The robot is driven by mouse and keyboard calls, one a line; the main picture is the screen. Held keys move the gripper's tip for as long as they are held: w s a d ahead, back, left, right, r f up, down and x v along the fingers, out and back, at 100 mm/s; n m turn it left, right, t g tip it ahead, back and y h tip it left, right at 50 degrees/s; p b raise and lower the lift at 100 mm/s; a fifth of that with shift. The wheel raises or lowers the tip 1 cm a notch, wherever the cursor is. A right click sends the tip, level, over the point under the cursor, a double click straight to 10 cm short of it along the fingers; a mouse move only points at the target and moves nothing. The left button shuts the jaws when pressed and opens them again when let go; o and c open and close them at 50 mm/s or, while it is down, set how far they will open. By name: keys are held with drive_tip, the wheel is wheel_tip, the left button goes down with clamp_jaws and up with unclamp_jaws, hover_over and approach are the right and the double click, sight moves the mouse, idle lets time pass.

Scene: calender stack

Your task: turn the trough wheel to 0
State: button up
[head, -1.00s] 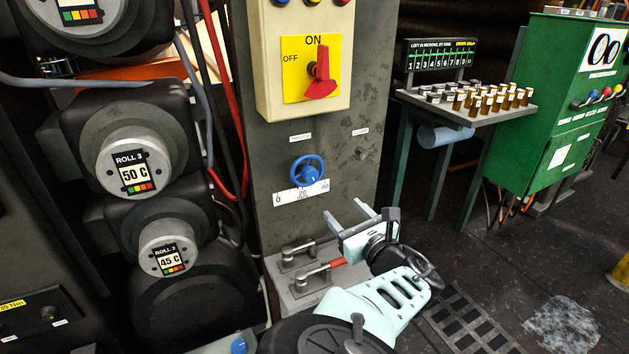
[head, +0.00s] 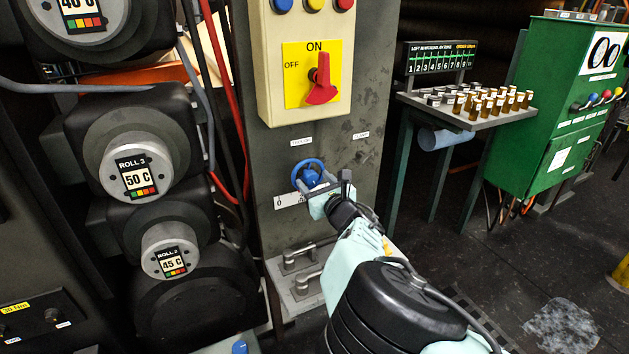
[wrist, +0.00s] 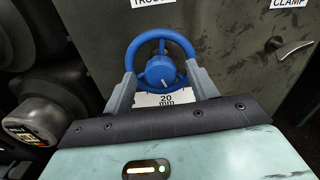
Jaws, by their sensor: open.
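The blue trough wheel (head: 308,172) is on the grey panel, with a white scale plate (head: 285,201) under it. The plate's 0 end shows at the left; my gripper hides much of the rest. In the wrist view the wheel (wrist: 161,65) is face on, with a white line on its hub pointing down, roughly towards the 20 mm mark (wrist: 167,99). My gripper (head: 314,188) is open in front of the wheel. In the wrist view its fingers (wrist: 162,76) stand at the left and right of the lower rim; I cannot tell whether they touch it.
A clamp lever (wrist: 293,50) is on the panel right of the wheel. Metal handles (head: 300,270) on a ledge lie below. The yellow switch box (head: 318,75) is above, and roll ends (head: 137,177) with hoses stand left.

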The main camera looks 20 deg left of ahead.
drive_tip(key=shift+w+a, duration=0.25)
drive_tip(key=shift+a, duration=0.1)
drive_tip(key=c, duration=1)
drive_tip(key=shift+b, duration=0.35)
